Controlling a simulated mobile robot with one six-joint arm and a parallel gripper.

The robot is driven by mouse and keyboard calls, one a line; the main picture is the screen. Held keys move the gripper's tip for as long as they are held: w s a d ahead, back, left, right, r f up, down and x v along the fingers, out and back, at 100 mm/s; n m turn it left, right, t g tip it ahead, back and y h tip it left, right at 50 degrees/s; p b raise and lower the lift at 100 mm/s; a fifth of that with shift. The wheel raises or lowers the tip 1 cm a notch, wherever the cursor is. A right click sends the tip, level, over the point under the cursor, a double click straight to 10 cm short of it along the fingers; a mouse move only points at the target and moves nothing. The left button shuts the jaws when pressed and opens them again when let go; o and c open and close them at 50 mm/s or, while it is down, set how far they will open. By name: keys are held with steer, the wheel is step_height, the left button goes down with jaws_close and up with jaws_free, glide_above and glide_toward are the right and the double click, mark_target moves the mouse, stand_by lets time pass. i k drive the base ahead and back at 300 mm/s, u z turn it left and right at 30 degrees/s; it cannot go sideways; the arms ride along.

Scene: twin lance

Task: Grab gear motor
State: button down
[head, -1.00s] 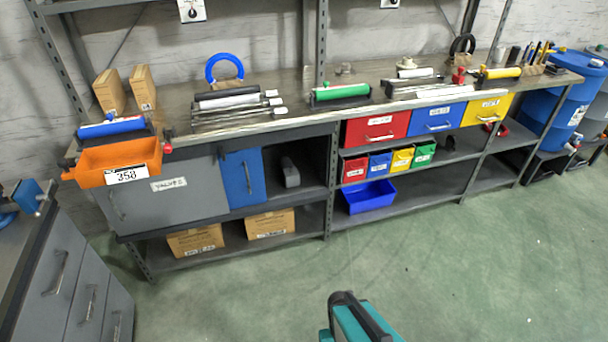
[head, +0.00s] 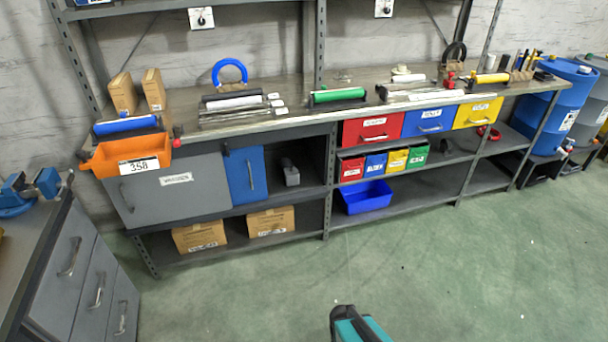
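I cannot identify a gear motor for certain. A small grey block-like part (head: 290,172) sits on the middle shelf of the long workbench, right of a blue door panel (head: 245,174); it is too small to tell whether it is a gear motor. My gripper is not in view. Only a teal and black part, which looks like my own arm, shows at the bottom edge, well apart from the bench.
The workbench (head: 260,127) runs along the wall, with rollers and tools on top. An orange bin (head: 110,161) juts out at left. A blue bin (head: 367,196) sits on the low shelf. Grey drawers (head: 75,265) stand at near left. Green floor (head: 450,270) in front is clear.

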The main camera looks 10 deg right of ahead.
mark_target(291, 176)
steer(key=z, duration=0.1)
steer(key=k, duration=0.15)
steer(key=u, duration=0.25)
steer(key=i, duration=0.95)
steer(key=u, duration=4.6)
steer(key=i, duration=0.1)
steer(key=z, duration=3.4)
